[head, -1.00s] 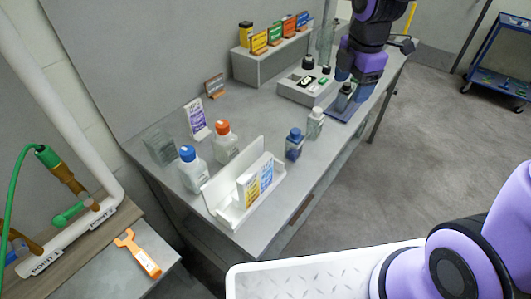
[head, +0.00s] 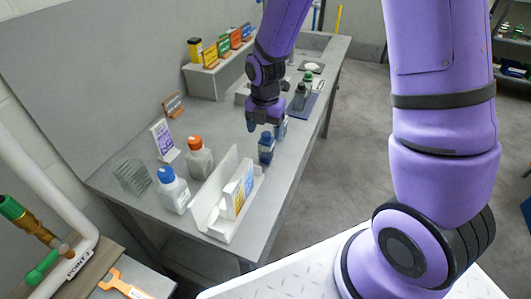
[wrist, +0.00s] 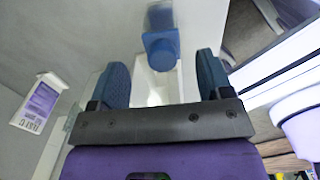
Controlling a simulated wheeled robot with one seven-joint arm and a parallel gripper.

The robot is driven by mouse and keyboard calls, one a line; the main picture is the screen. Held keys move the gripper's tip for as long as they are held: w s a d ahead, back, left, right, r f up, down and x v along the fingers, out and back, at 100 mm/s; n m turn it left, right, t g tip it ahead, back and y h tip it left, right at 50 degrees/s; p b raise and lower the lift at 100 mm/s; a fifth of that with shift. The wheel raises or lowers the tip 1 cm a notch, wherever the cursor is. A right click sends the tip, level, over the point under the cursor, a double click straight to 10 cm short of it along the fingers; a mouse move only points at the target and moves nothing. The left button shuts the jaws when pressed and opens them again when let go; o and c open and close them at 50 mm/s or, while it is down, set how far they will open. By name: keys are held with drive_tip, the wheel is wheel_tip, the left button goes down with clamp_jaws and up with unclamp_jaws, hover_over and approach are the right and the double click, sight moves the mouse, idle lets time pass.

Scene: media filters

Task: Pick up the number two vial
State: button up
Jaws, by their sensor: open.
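A small dark-blue vial with a blue cap (head: 266,148) stands near the front edge of the grey table. My gripper (head: 262,124) is just above and behind it, open and empty. In the wrist view the blue cap (wrist: 161,48) lies just beyond my two open fingers (wrist: 163,78), roughly centred between them. No vial number is readable, so I cannot tell which is number two.
A white holder with boxes (head: 228,198) stands in front of the blue-capped vial. An orange-capped bottle (head: 198,158) and a blue-capped bottle (head: 173,190) stand to its left. A grey shelf with coloured cards (head: 215,75) is at the back.

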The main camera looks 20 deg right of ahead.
sight(267, 142)
drive_tip(key=shift+d+f, duration=0.2)
drive_tip(key=shift+f, duration=2.4)
drive_tip(key=shift+c, duration=0.2)
drive_tip(key=c, duration=1.1)
drive_tip(key=shift+o, duration=0.2)
drive_tip(key=shift+r, duration=0.2)
